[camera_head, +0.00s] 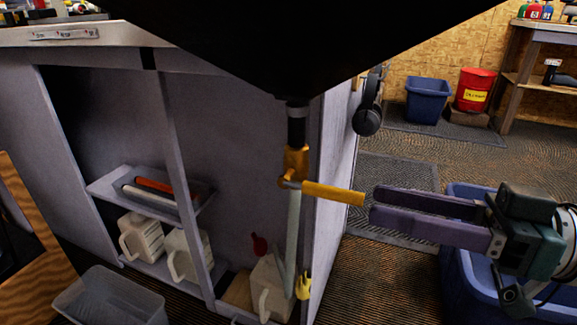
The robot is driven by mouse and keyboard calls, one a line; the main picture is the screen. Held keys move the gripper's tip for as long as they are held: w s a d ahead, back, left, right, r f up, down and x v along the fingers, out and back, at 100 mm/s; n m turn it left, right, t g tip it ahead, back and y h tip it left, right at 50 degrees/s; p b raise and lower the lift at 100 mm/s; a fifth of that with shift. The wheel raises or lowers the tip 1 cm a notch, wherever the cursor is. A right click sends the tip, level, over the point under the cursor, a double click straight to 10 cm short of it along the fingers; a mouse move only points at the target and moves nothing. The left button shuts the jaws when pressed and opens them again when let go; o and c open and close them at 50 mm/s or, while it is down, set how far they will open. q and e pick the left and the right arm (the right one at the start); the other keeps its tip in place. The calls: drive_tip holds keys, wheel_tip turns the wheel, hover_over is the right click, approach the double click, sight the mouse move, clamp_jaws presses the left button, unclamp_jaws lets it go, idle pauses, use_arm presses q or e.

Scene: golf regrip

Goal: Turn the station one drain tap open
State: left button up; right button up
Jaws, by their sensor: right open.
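The drain tap (297,163) has a brass body under the black pipe of a dark basin. My right gripper (374,203) comes in from the right. Its two long purple fingers are apart, with their tips just right of the handle's free end. I cannot tell whether they touch it. Nothing shows between the fingers. My left gripper is not in view.
A grey cabinet panel (333,150) stands right behind the tap. A white jug (270,288) sits below it. A blue bin (455,270) lies under my right arm. Headphones (368,115) hang on the cabinet's side. A grey tub (110,300) is at lower left.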

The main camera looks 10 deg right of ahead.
sight(347, 190)
drive_tip(key=x, duration=0.5)
drive_tip(key=shift+w+a+b, duration=0.15)
drive_tip(key=shift+a+b, duration=0.1)
drive_tip(key=shift+b, duration=0.05)
clamp_jaws()
idle(1.1)
